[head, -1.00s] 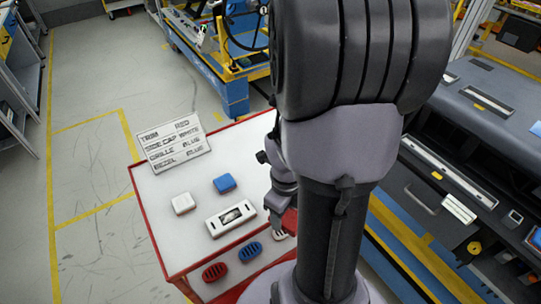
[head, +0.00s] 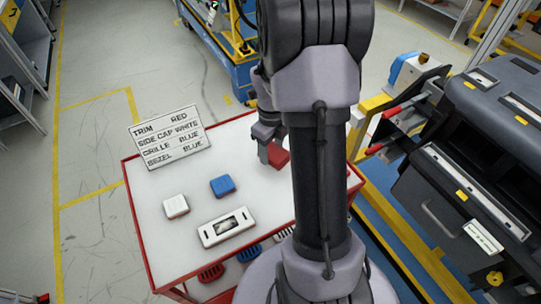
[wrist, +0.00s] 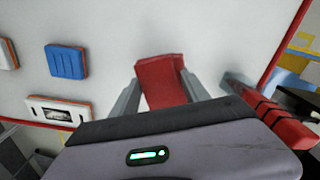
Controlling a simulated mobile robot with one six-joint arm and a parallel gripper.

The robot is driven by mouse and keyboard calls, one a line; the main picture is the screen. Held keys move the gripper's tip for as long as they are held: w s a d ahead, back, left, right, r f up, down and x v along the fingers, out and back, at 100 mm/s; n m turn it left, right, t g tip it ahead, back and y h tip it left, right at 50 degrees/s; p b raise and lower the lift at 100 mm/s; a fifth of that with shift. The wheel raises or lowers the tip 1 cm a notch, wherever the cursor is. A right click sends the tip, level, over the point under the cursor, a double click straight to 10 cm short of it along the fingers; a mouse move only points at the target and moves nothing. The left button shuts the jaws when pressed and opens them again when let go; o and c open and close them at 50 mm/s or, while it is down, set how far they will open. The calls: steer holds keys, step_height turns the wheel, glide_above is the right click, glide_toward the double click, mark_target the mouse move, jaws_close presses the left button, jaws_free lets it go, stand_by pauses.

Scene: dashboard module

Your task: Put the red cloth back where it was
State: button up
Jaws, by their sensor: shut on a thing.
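The red cloth (head: 279,158) is a small, folded-looking red piece at the far right part of the white tabletop. In the wrist view the cloth (wrist: 160,78) sits between the two grey fingers. My gripper (head: 268,153) is shut on it, with the fingers pointing down at the table. In the wrist view my gripper (wrist: 158,92) shows one finger on each side of the cloth. I cannot tell whether the cloth touches the tabletop. My arm hides part of the table to the right of it.
The red-edged table (head: 150,240) holds a white block (head: 176,206), a blue block (head: 222,186), a white bezel-like part (head: 227,227) and a lettered sign (head: 170,137). Slotted parts (head: 211,272) lie on a lower shelf. A dark dashboard module (head: 450,190) stands at the right.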

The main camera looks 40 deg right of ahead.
mark_target(270, 155)
steer(key=shift+w+d+f, duration=0.1)
steer(key=shift+w+f, duration=0.05)
steer(key=shift+w, duration=0.25)
steer(key=shift+f+b, duration=0.95)
steer(key=shift+f, duration=0.8)
steer(key=o, duration=1.6)
